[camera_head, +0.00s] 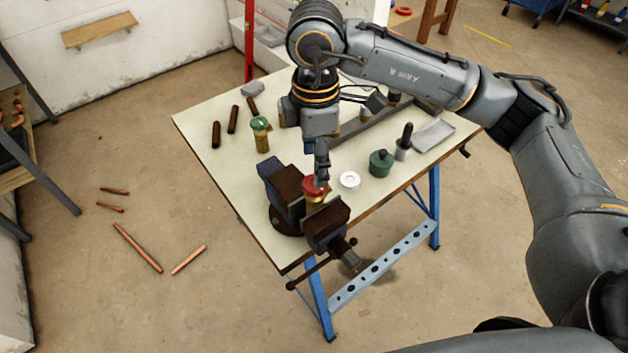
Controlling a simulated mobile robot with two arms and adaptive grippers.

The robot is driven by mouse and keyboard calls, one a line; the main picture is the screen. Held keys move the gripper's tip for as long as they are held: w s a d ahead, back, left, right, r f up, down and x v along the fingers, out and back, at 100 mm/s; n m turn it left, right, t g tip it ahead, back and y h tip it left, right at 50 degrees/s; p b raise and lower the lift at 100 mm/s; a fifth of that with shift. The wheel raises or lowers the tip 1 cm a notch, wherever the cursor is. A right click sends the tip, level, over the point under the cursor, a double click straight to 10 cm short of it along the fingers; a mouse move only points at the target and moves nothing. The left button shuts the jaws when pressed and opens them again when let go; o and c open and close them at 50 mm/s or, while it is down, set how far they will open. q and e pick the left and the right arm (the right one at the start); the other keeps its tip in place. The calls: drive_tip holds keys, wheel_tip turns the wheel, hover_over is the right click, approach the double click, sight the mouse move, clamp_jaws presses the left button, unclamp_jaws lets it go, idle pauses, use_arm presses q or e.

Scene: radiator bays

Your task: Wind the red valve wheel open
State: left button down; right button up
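The red valve wheel (313,184) sits on top of a brass valve body (314,203). The valve stands upright between the jaws of a dark bench vise (285,190) at the front edge of the workbench (225,170). My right gripper (321,184) points down at the wheel, with its fingers at or just over it and covering part of it. Whether the fingers touch or close on the wheel is too small to tell. My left gripper is out of view.
A second brass valve with a green wheel (260,123) stands farther back. A white tape roll (350,180), a green canister (381,163) and a grey tray (433,135) lie to the right. Copper pipes (138,248) lie on the floor at left.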

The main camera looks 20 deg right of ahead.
drive_tip(key=shift+m, duration=0.7)
wheel_tip(320, 180, down, 5)
drive_tip(key=b, duration=0.4)
drive_tip(key=shift+f, duration=0.1)
drive_tip(key=shift+c, duration=0.4)
